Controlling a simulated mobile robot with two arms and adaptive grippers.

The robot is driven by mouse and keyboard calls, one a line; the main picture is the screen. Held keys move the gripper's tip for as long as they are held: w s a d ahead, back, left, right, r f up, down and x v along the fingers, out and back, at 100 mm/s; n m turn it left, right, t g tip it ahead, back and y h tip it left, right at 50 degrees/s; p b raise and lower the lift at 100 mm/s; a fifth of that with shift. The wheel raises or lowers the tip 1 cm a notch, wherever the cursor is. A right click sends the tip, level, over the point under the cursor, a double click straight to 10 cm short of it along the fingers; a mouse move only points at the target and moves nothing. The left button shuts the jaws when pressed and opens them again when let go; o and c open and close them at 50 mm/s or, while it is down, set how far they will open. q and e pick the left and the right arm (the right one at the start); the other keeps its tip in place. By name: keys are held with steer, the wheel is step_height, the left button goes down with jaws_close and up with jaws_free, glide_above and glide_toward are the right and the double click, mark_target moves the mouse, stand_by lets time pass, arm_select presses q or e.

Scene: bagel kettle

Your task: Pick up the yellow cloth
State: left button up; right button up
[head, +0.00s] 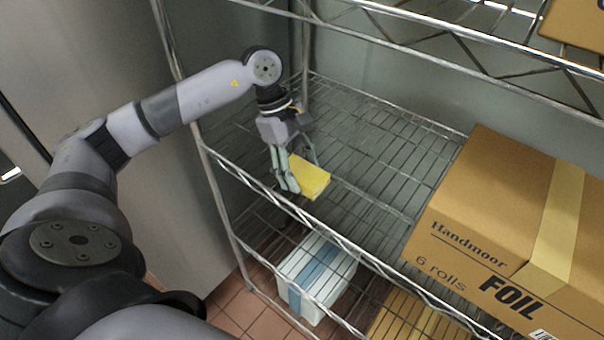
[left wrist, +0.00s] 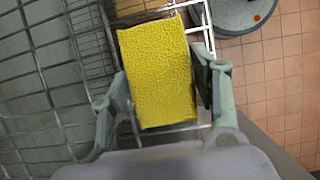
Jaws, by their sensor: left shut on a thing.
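The yellow cloth (head: 311,178) is a flat, rectangular block with a textured surface. In the head view it is at the front edge of the middle wire shelf (head: 372,158). My left gripper (head: 301,176) comes down from above and is shut on the cloth, with a finger at each side. In the left wrist view the cloth (left wrist: 158,72) fills the space between the two fingers (left wrist: 163,100). I cannot tell whether the cloth still touches the shelf. My right gripper is in neither view.
A large cardboard foil box (head: 500,225) takes up the right of the shelf. A white and blue container (head: 318,275) stands below. An upper wire shelf (head: 420,45) hangs overhead. A rack post (head: 222,205) stands left of the cloth. The shelf behind the cloth is clear.

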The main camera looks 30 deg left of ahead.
mark_target(307, 172)
arm_select(q)
steer(key=shift+r+p, duration=0.25)
steer(key=shift+p, duration=0.25)
steer(key=shift+w+r+b, duration=0.15)
steer(key=shift+b, duration=0.15)
step_height(307, 172, up, 3)
steer(key=shift+f+b, duration=0.2)
steer(key=shift+b, duration=0.45)
steer(key=s+b, duration=0.2)
steer(key=s, duration=0.4)
steer(key=s+a+b, duration=0.1)
steer(key=s+b, duration=0.2)
steer(key=s, duration=0.3)
steer(key=s+b, duration=0.3)
steer(key=s, duration=0.3)
steer(key=shift+a+r, duration=0.2)
steer(key=shift+r, duration=0.05)
